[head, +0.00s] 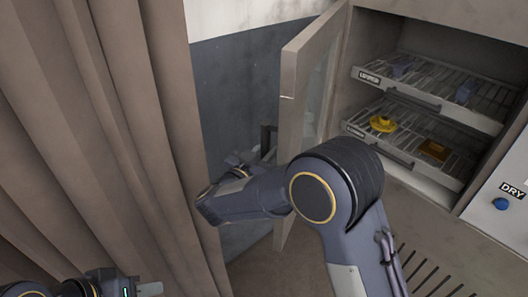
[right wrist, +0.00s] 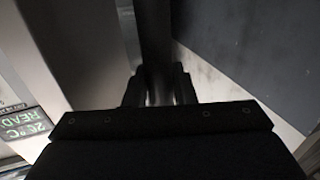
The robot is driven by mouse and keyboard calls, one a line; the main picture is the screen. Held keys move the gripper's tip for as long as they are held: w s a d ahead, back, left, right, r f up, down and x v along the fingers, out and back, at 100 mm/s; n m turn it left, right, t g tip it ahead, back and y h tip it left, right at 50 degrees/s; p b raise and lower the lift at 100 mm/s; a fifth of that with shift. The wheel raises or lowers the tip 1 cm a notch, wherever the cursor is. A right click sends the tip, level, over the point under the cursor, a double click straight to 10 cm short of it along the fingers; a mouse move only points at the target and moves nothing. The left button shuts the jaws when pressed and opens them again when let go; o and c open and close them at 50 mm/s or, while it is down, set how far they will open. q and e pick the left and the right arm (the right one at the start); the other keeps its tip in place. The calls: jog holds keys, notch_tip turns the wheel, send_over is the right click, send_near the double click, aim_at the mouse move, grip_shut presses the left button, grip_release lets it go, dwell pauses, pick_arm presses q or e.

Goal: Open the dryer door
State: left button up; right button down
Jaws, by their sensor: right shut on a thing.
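The dryer door (head: 303,85) stands swung well open to the left, with a glass pane in its frame. My right arm reaches across in front of the door. My right gripper (head: 245,160) is at the door's outer side, partly hidden by my wrist, and is shut on the dark door handle (head: 268,138). In the right wrist view the fingers (right wrist: 158,88) close around the dark upright handle bar (right wrist: 155,35). My left gripper (head: 148,289) is low at the bottom left, far from the door; its finger opening is not clear.
The open dryer holds an upper rack (head: 445,88) and a lower rack (head: 390,150) with a yellow part (head: 382,124) and an orange-brown piece (head: 434,150). A DRY panel with a blue button (head: 501,204) is at right. A brown curtain (head: 150,130) hangs close at left.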

dwell(0.3)
jog(key=c, duration=1.3)
grip_release()
jog(key=shift+o, duration=0.2)
jog(key=shift+a, duration=0.1)
jog(key=b+v, duration=0.1)
jog(key=v, duration=0.5)
jog(key=shift+s+a+b, duration=0.1)
jog(key=shift+s+b, duration=0.05)
jog(key=shift+b, duration=0.15)
jog(key=shift+s+a, duration=0.35)
jog(key=shift+s, duration=0.25)
